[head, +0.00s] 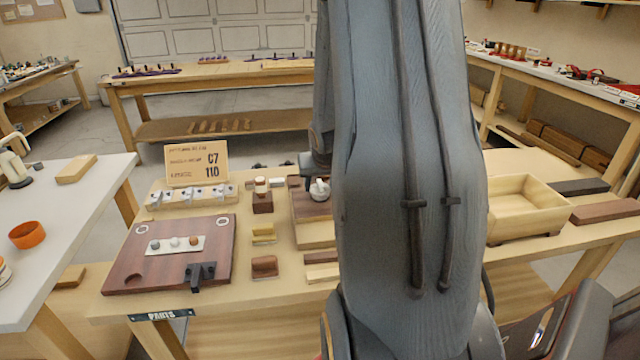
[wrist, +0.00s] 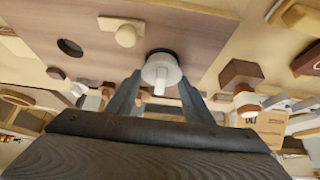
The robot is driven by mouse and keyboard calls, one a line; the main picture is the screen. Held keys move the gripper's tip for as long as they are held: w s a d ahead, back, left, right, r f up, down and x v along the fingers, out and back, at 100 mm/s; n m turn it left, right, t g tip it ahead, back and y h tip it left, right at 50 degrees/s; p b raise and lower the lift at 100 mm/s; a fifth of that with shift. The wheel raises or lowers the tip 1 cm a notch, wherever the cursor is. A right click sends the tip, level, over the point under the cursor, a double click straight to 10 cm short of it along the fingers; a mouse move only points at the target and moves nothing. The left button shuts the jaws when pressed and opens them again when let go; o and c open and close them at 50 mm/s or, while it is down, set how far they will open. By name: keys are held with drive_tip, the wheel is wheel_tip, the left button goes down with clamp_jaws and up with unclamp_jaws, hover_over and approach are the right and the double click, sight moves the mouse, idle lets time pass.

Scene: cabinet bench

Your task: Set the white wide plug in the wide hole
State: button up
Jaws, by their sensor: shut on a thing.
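The white plug (wrist: 161,72), a round disc with a thin stem, sits between the fingers of my gripper (wrist: 160,84) in the wrist view. My gripper is shut on it. In the head view the plug (head: 319,190) shows just left of my arm, over a brown-topped block (head: 309,207). In the wrist view a dark round rim (wrist: 163,52) shows right behind the plug, at a hole in the brown panel (wrist: 205,45). The plug covers most of that hole, and I cannot tell whether it is in it or just above it. Another dark hole (wrist: 70,47) is open.
A light wooden plug with a knob (wrist: 124,33) sits on the panel beside the white plug. A dark red board (head: 130,260) with a white strip of small knobs lies left on the bench. Small blocks (head: 264,267) stand between. A wooden tray (head: 528,207) is at right.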

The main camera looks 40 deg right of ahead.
drive_tip(key=shift+f+b, duration=0.55)
drive_tip(key=shift+f, duration=0.15)
idle(0.5)
drive_tip(key=o, duration=1.3)
drive_tip(key=shift+r, duration=0.1)
drive_tip(key=shift+r+p, duration=3.55)
drive_tip(key=shift+r, duration=0.15)
drive_tip(key=s+a+r+n+g+y, duration=0.1)
drive_tip(key=s+a, duration=0.1)
drive_tip(key=a, duration=0.6)
drive_tip(key=s+a+r+n+g+y, duration=0.1)
drive_tip(key=s+a+n, duration=0.1)
drive_tip(key=a, duration=0.7)
drive_tip(key=s+a+n+g, duration=0.1)
drive_tip(key=s+a, duration=0.3)
drive_tip(key=a, duration=0.1)
drive_tip(key=s+a+n+y, duration=0.1)
drive_tip(key=s+a, duration=0.3)
drive_tip(key=a, duration=0.1)
drive_tip(key=s+a+r+n+g, duration=0.1)
drive_tip(key=s+a, duration=0.3)
drive_tip(key=a, duration=0.1)
drive_tip(key=shift+a+g, duration=0.25)
drive_tip(key=shift+g, duration=0.05)
